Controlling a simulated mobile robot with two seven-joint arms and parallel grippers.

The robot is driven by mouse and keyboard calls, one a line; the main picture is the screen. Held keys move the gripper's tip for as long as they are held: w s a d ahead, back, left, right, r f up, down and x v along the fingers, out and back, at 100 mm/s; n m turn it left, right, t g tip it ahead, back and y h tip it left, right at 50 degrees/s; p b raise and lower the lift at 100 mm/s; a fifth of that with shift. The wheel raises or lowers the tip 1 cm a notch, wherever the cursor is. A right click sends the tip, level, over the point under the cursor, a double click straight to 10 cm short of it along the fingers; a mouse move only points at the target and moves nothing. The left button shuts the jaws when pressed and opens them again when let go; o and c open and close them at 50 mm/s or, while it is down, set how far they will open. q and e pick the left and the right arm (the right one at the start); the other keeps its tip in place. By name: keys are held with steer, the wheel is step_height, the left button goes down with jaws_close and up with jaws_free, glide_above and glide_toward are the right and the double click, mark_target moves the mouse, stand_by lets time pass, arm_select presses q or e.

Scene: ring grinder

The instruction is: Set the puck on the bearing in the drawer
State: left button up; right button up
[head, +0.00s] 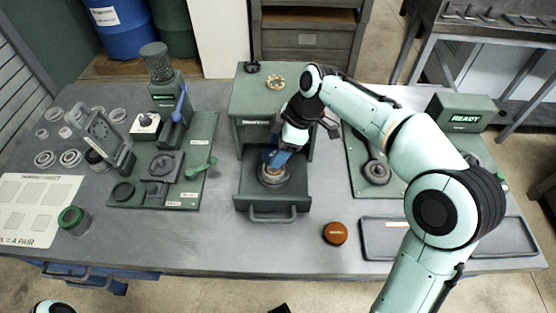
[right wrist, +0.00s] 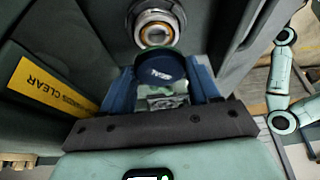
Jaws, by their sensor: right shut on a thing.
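My right gripper (head: 275,158) reaches down into the open drawer (head: 247,203) of the green press-like housing. In the right wrist view its blue fingers (right wrist: 158,88) are shut on a dark blue round puck (right wrist: 158,66) with a pale label. The bearing (head: 272,180), a steel ring with a bronze-coloured inner ring, sits in the drawer; it also shows in the right wrist view (right wrist: 157,30), just beyond the puck. The puck appears close to the bearing; I cannot tell whether they touch. My left gripper does not show clearly.
An orange-brown round piece (head: 335,232) lies on the table right of the drawer. A long grey tray (head: 400,250) is at the front right. A green fixture with levers (head: 165,165) stands left. A green "READY" box (head: 460,113) is at the right.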

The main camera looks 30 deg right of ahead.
steer(key=shift+f+b, duration=0.3)
steer(key=shift+f, duration=1.9)
steer(key=shift+f, duration=0.2)
steer(key=o, duration=0.8)
steer(key=shift+c, duration=0.2)
